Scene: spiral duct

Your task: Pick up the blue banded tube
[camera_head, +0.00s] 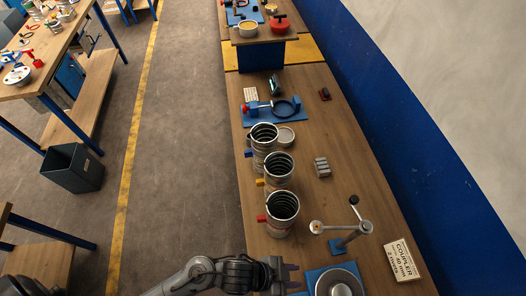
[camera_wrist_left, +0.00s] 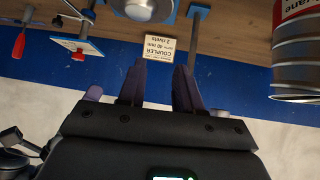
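Three ribbed metal tubes stand upright in a row on the bench in the head view. The farthest tube (camera_head: 264,140) has a blue tab at its left side and looks like the blue banded one. The middle tube (camera_head: 279,172) has a yellow tab and the nearest tube (camera_head: 282,212) a red one. My left gripper (camera_head: 293,277) is near the bench's front end, well short of the blue-tabbed tube. In the left wrist view its fingers (camera_wrist_left: 158,82) are apart with nothing between them. A ribbed tube with a red label (camera_wrist_left: 298,50) shows at upper right there. My right gripper is out of view.
A lever stand (camera_head: 350,232), a round plate on a blue base (camera_head: 338,284) and a coupler sign (camera_head: 403,260) stand near my left gripper. Behind the tubes lies a blue clamp fixture (camera_head: 275,112). A grey ribbed block (camera_head: 322,167) sits to their right.

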